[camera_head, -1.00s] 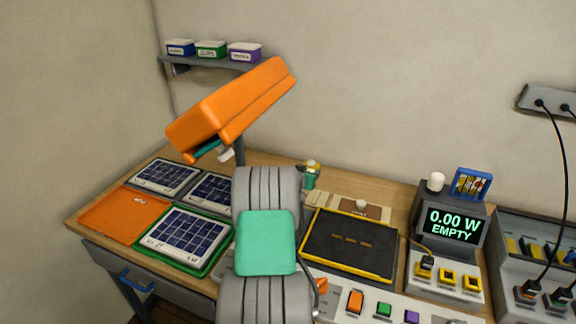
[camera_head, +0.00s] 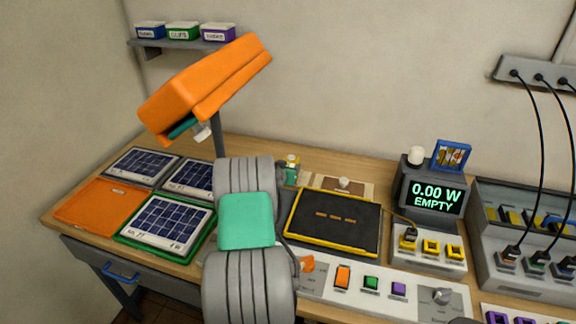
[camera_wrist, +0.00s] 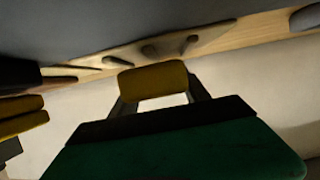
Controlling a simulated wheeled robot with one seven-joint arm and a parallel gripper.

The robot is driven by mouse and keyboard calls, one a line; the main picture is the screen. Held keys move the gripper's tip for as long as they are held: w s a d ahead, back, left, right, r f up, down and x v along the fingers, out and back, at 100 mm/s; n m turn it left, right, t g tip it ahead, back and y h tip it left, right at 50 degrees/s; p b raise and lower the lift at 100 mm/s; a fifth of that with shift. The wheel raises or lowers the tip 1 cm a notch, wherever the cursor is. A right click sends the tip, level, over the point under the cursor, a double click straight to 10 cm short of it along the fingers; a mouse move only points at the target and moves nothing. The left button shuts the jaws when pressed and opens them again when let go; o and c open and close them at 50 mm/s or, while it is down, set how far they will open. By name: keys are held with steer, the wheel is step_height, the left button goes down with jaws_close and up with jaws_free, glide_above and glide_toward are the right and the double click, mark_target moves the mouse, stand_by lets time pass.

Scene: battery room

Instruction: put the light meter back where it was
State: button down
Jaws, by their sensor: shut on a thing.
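My gripper (camera_wrist: 157,97) is shut on a yellow block-like thing, which I take to be the light meter (camera_wrist: 153,80). It sits between two grey fingers beyond my dark green palm in the wrist view; its face and any display do not show. In the head view my arm hides most of the gripper. No marked place for the meter is clear.
An orange lamp (camera_head: 205,85) overhangs the bench's left side, above solar panels (camera_head: 165,224). A yellow-framed black pad (camera_head: 335,235) lies mid-bench. Right of it stand a display reading 0.00 W EMPTY (camera_head: 436,196) and a grey rack with cables (camera_head: 530,245).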

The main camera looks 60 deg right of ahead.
steer(key=shift+f+b, duration=0.5)
steer(key=shift+b, duration=0.1)
